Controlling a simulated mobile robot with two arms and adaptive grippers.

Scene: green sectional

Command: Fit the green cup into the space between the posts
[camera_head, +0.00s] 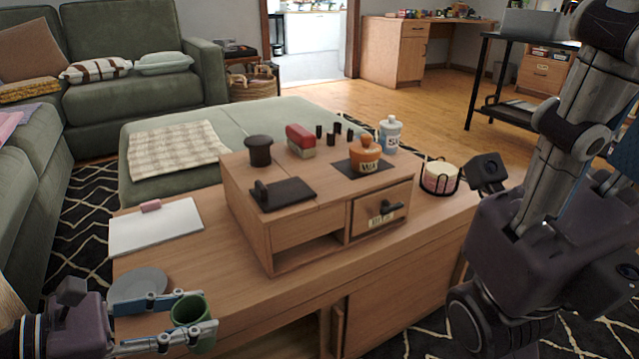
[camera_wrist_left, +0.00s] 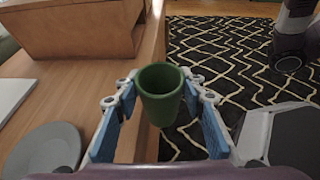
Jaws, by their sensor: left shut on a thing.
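The green cup (camera_head: 190,312) is held upright between the fingers of my left gripper (camera_head: 192,316), at the lower left near the front edge of the wooden table. In the left wrist view the cup (camera_wrist_left: 160,93) sits between the blue finger pads, its open top facing up. Several short black posts (camera_head: 331,139) stand on top of the wooden organizer box (camera_head: 250,213), near its back right. The cup is well left of and nearer than the posts. My right arm fills the right side; its fingers do not show.
The box top also carries a dark pot (camera_head: 258,150), a red-topped block (camera_head: 300,140), a black tray (camera_head: 282,194) and an orange jar (camera_head: 365,154). A white jar (camera_head: 390,133) stands behind. A grey plate (camera_head: 138,285) and a white board (camera_head: 155,228) lie left.

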